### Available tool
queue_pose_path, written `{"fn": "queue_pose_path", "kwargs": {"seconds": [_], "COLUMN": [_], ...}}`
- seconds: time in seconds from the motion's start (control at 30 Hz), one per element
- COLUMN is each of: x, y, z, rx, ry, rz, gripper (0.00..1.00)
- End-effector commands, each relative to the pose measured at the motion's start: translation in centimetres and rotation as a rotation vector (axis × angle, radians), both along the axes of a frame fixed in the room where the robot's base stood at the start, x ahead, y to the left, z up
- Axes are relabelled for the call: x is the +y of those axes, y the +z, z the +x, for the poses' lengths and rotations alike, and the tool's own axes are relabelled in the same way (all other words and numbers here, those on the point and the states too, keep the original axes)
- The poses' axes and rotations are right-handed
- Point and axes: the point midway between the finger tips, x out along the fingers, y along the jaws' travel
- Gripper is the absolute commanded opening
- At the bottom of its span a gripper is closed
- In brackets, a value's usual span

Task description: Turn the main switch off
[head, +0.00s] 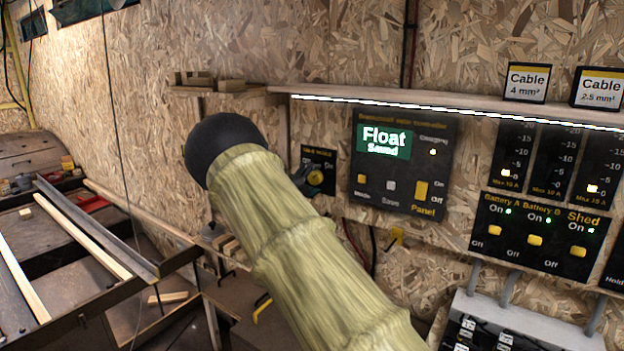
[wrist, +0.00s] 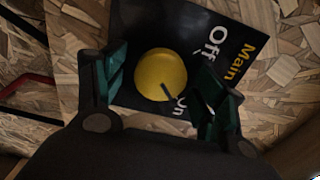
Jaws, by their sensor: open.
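The main switch is a round yellow knob (wrist: 161,75) on a black plate (wrist: 205,45) lettered Main, Off and On. A dark pointer line on the knob points toward the word On. My gripper (wrist: 163,93) is open, with one green-padded finger on each side of the knob. Gaps show between the pads and the knob, and I cannot tell how far in front of it they are. In the head view, the switch plate (head: 318,160) is partly hidden by my arm, and the yellow knob (head: 315,177) shows beside dark gripper parts.
Right of the switch is a solar controller panel (head: 437,165) reading Float. Further right is a panel (head: 533,237) of battery and shed switches. A shelf (head: 450,108) with a light strip runs above them. A metal frame (head: 90,225) stands at the left.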

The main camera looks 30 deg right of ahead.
Motion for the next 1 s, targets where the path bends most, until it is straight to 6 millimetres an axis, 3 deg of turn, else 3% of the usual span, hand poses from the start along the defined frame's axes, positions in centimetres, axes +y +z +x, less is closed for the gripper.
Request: {"fn": "queue_pose_path", "kwargs": {"seconds": [0.3,0.5,0.57,1.0], "x": [-0.14,-0.13,-0.13,-0.13], "y": [-0.01,0.0,-0.01,0.03], "z": [0.08,0.08,0.08,0.08], "rx": [0.001,0.001,0.001,0.077], "ry": [0.001,0.001,0.001,0.001], "rz": [0.0,0.0,0.0,-0.029], "gripper": [0.69,0.32,0.25,0.25]}}
